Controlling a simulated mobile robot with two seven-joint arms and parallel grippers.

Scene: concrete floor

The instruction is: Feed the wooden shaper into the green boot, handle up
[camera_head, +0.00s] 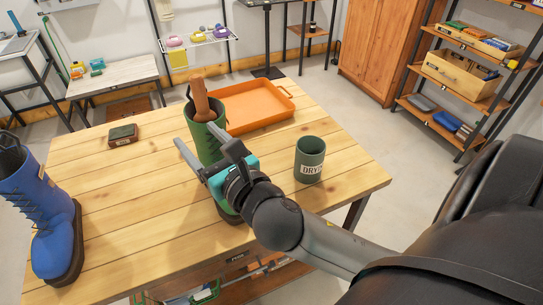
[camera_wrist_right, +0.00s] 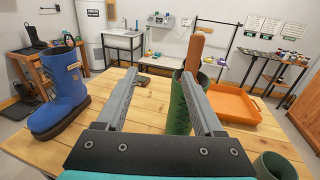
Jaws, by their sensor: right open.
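The green boot (camera_head: 207,142) stands upright on the wooden table, partly hidden behind my right gripper in the head view. It also shows in the right wrist view (camera_wrist_right: 178,112). The wooden shaper (camera_head: 203,100) sticks up out of the boot's top, with its brown handle (camera_wrist_right: 194,52) upward and its lower part hidden inside. My right gripper (camera_head: 199,150) is open, its fingers in front of the boot and below the handle. In the right wrist view the gap between its fingers (camera_wrist_right: 158,100) looks empty. My left gripper is not in view.
A blue boot (camera_head: 42,215) stands at the table's left. An orange tray (camera_head: 262,107) lies behind the green boot. A dark green cup labelled DRY (camera_head: 309,160) stands to the right, and a small brush-like block (camera_head: 123,135) lies at the back left.

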